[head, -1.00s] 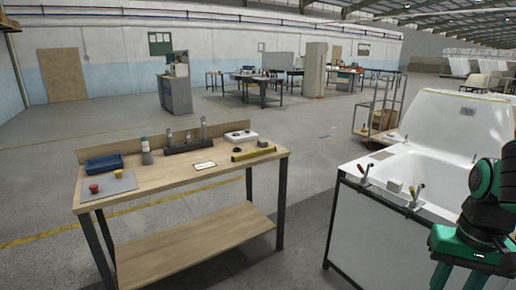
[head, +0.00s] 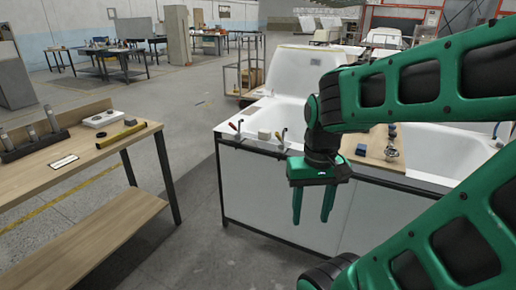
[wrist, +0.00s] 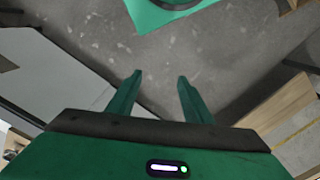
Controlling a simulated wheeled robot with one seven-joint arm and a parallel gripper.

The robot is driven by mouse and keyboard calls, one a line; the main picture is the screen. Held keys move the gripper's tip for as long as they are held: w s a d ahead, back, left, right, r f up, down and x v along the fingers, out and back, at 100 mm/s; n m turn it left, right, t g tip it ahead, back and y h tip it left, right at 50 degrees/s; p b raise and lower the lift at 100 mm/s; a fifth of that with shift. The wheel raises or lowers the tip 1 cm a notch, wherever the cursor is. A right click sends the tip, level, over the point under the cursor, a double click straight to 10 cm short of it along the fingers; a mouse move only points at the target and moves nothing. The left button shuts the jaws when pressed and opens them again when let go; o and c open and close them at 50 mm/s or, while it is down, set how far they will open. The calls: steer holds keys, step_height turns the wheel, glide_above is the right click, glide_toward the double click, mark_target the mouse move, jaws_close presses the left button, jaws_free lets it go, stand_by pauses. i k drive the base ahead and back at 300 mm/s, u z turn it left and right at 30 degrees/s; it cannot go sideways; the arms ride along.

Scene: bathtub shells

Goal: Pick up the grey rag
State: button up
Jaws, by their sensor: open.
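I cannot make out a grey rag for certain in either view. A small beige-grey block (head: 264,133) sits on the near rim of the white bathtub shell (head: 290,112); its material is too small to tell. My gripper (head: 311,218) is open and empty, pointing down in front of the tub's near side panel, below the rim. In the wrist view my gripper (wrist: 160,76) shows two spread fingers over bare grey floor, with nothing between them.
Hand tools (head: 238,126) lie on the tub rim. A wooden board (head: 372,160) with a blue item (head: 361,149) lies across the tub, partly behind my arm. A wooden workbench (head: 90,150) stands left. The floor between is clear.

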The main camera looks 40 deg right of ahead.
mark_target(131, 121)
steer(key=u, duration=0.05)
steer(key=i, duration=0.75)
steer(key=u, duration=0.2)
